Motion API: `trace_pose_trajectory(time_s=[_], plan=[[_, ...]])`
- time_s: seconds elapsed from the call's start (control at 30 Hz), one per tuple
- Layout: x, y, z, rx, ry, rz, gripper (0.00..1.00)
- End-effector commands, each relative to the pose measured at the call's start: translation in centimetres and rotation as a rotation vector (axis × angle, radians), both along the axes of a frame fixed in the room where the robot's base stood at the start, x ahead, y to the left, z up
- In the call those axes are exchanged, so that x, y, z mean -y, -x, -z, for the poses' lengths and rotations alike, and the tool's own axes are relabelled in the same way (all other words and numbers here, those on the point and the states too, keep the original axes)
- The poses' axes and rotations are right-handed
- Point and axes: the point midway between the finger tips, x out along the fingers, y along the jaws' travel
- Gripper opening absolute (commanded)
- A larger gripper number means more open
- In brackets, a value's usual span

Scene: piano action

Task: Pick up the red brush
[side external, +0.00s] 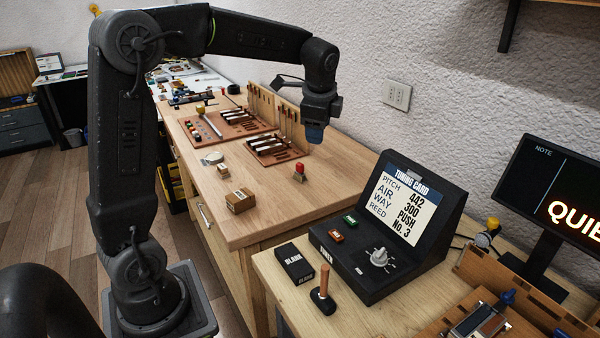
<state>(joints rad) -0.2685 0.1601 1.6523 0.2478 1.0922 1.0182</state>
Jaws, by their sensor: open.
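A small upright object with a red top (299,169) stands on the light wooden bench, right of the middle of its near part. It is the only plainly red-topped thing close to my gripper and may be the red brush, but it is too small to make out bristles. My gripper (314,135) hangs at the end of my arm, pointing down, above the bench and a little to the right of the red-topped object in the picture. It is open and apart from that object, with nothing seen in it. Its fingers look small and dark blue.
Wooden racks with key parts (275,150) stand behind. A black tuning console (385,235) is at the front right.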

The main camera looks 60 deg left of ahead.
Motion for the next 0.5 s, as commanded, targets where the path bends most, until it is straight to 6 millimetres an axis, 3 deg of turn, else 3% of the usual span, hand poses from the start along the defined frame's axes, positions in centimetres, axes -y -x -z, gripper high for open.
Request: trace_pose_trajectory(time_s=[0.1, 0.3, 0.5], plan=[[-4.7, -3.6, 3.0, -0.125, -0.058, 0.132, 0.51], [-11.5, -7.0, 8.0, -0.309, -0.114, 0.337, 0.51], [-14.9, -8.0, 11.0, -0.408, -0.128, 0.447, 0.51]])
